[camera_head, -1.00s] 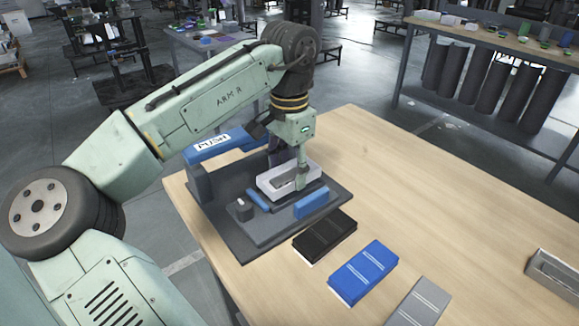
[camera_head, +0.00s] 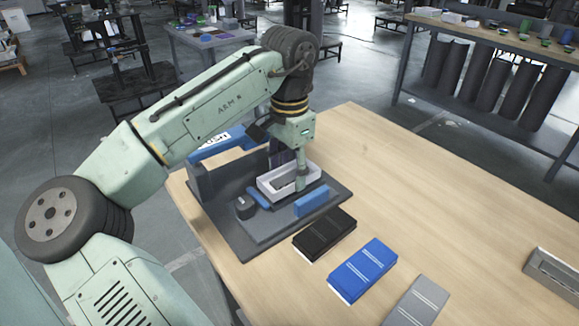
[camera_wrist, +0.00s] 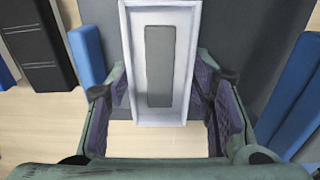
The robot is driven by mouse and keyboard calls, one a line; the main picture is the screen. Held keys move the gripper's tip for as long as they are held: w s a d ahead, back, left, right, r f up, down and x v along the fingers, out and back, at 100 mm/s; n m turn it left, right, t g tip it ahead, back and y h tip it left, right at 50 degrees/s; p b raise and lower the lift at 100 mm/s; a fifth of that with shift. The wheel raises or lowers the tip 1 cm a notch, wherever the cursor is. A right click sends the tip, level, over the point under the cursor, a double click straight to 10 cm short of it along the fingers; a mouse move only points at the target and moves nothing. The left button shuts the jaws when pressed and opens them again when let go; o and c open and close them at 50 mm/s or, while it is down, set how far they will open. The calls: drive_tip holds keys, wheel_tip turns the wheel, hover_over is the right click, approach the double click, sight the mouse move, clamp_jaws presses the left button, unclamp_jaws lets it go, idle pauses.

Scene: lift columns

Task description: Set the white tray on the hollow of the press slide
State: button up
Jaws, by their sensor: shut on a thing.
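The white tray (camera_head: 268,191) is a long shallow box over the dark grey press slide (camera_head: 262,228), between the blue side pieces. A grey rectangle shows on its floor in the wrist view. My gripper (camera_head: 300,183) points down at the tray's right end. In the wrist view the gripper's purple-padded fingers (camera_wrist: 160,100) stand on both sides of the tray (camera_wrist: 160,118), shut on its near end. The hollow is hidden beneath the tray, and I cannot tell whether the tray touches the slide.
The press has a blue arm (camera_head: 222,143) behind the tray and a dark round knob (camera_head: 245,207) at front left. Black (camera_head: 325,235), blue (camera_head: 362,270) and grey (camera_head: 416,303) blocks lie in front. A grey holder (camera_head: 553,272) sits far right. The table's right half is mostly clear.

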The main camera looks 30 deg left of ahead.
drive_tip(key=shift+f, duration=0.45)
idle(1.0)
drive_tip(key=o, duration=1.2)
drive_tip(key=shift+o, duration=0.2)
drive_tip(key=o, duration=0.3)
drive_tip(key=shift+r+p, duration=0.15)
drive_tip(key=shift+p, duration=0.15)
wheel_tip(320, 180, up, 5)
drive_tip(key=p, duration=0.4)
drive_tip(key=shift+p, duration=0.3)
drive_tip(key=shift+r+p, duration=0.3)
drive_tip(key=shift+r, duration=0.55)
